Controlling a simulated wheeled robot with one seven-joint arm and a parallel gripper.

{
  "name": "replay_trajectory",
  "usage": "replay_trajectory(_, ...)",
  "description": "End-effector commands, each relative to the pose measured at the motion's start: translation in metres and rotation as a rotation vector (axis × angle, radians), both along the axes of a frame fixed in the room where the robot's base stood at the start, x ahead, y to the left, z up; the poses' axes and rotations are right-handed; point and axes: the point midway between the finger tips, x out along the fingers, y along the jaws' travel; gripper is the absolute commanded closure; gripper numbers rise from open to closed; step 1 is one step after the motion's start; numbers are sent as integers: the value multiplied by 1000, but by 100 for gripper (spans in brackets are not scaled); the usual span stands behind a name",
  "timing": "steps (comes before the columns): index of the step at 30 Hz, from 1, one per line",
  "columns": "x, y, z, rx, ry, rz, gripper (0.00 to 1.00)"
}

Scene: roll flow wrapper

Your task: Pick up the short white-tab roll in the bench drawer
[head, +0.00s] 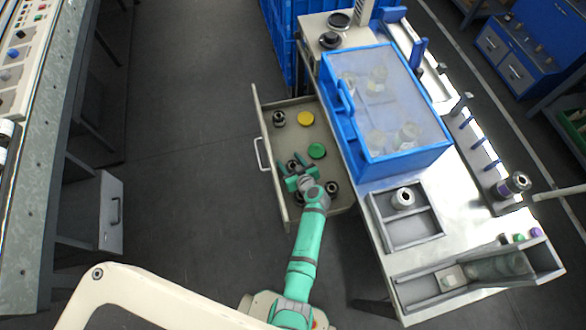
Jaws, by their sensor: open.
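The open bench drawer (266,190) holds several short dark rolls. One dark roll (279,118) lies near the drawer's far left corner. Another dark roll (331,188) lies to the right of my gripper. My gripper (293,168) is over the drawer with its fingers apart, and a dark roll (291,166) shows between or just below them. Whether they touch it, I cannot tell. My wrist and gripper hide part of the drawer floor. The tabs are too small to tell which roll has the white one.
A yellow disc (305,118) and a green disc (317,151) also lie in the drawer. A blue-framed clear-lidded box (400,165) stands on the bench, right of the drawer. A grey tray (416,241) holds a roll. The floor left of the drawer is clear.

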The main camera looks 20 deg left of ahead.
Motion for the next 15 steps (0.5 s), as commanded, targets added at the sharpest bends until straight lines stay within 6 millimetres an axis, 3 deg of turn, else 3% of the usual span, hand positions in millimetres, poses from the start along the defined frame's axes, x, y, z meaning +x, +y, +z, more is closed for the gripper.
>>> replay_trajectory(7,1,1,-1,0,0,0,48)
replay_trajectory(12,1,1,-1,0,0,0,83)
replay_trajectory(15,1,1,-1,0,0,-1,83)
